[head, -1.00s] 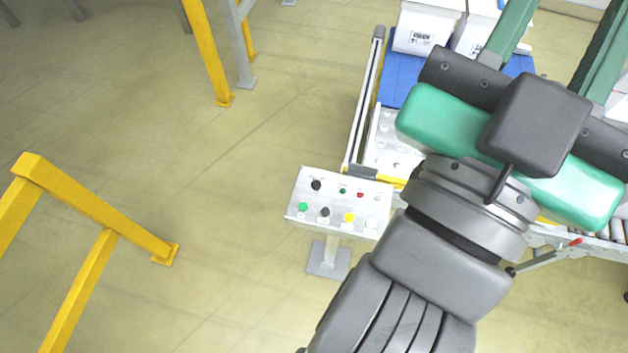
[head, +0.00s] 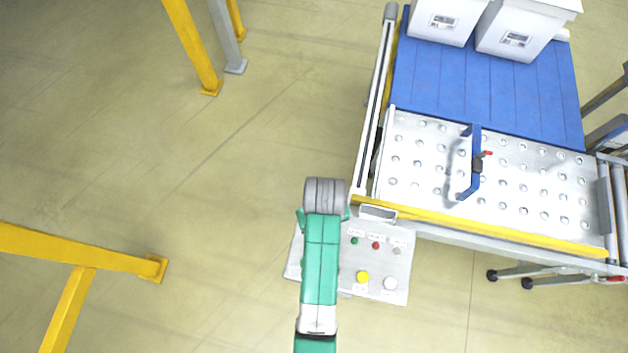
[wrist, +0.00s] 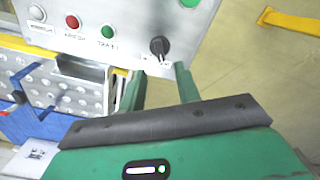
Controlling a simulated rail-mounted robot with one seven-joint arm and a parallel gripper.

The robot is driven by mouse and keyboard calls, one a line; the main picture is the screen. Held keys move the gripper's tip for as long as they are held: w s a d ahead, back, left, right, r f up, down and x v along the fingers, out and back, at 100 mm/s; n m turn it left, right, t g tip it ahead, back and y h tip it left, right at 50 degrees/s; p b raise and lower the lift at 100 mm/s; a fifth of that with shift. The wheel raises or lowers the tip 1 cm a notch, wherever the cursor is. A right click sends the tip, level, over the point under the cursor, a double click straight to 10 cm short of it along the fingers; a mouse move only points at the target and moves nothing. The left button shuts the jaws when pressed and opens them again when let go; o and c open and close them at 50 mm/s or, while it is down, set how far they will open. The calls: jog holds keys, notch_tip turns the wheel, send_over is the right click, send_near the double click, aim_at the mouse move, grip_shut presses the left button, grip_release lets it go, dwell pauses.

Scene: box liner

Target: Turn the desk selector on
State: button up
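The desk selector (wrist: 158,47) is a black knob on the grey control panel (wrist: 110,12). It sits at the end of the row of small lamps in the wrist view. Its label is partly hidden and I cannot read its setting. My gripper (wrist: 160,72) is open, with its two green fingers on either side of the line to the knob. The fingertips lie just short of the knob in the picture; I see no contact. In the head view my arm covers the panel's left part (head: 404,262), hiding the selector and the fingers.
The panel also bears green (wrist: 107,30), red (wrist: 72,20) and white (wrist: 37,13) small controls, and a yellow button (head: 362,277). A ball-top table (head: 430,205) with a blue handle frame (head: 476,165) adjoins. Yellow railings (head: 90,250) stand left; floor between is clear.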

notch_tip(320, 180, down, 8)
jog(key=shift+s+r, duration=0.15)
jog(key=shift+r, duration=0.1)
grip_shut()
